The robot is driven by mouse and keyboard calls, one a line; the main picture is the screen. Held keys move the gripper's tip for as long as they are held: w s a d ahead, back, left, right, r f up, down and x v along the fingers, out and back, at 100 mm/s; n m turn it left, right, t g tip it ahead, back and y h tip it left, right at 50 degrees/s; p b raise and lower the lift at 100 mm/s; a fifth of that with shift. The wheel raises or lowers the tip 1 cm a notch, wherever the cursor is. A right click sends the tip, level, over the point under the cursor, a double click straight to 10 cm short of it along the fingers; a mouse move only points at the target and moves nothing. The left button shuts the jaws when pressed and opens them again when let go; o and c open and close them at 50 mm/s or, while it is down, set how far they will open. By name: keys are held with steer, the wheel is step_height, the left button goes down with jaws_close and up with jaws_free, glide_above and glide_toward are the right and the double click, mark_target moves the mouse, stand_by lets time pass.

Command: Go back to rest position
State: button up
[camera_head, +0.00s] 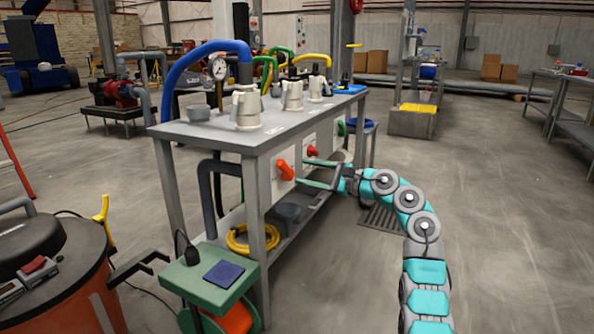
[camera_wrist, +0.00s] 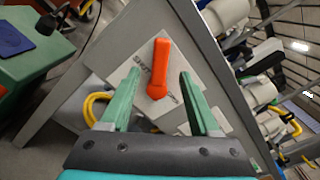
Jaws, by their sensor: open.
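My gripper (camera_head: 304,172) reaches from the right toward the front side of the grey workbench (camera_head: 262,143). Its two green fingers are apart with nothing held between them. In the wrist view the open gripper (camera_wrist: 158,82) frames an orange handle (camera_wrist: 159,68) on a light square plate. The handle points roughly up and down in that view, with a gap to each finger. In the head view the orange handle (camera_head: 284,170) sits just left of the fingertips. My teal and grey arm curves in from the lower right.
A red handle (camera_head: 312,151) and a green one (camera_head: 342,128) are further along the bench side. A yellow hose (camera_head: 252,240) lies on the lower shelf. A green cart (camera_head: 209,285) stands at front left beside a drum vacuum (camera_head: 62,275).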

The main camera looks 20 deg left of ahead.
steer(key=shift+d+f, duration=0.1)
steer(key=shift+d, duration=0.5)
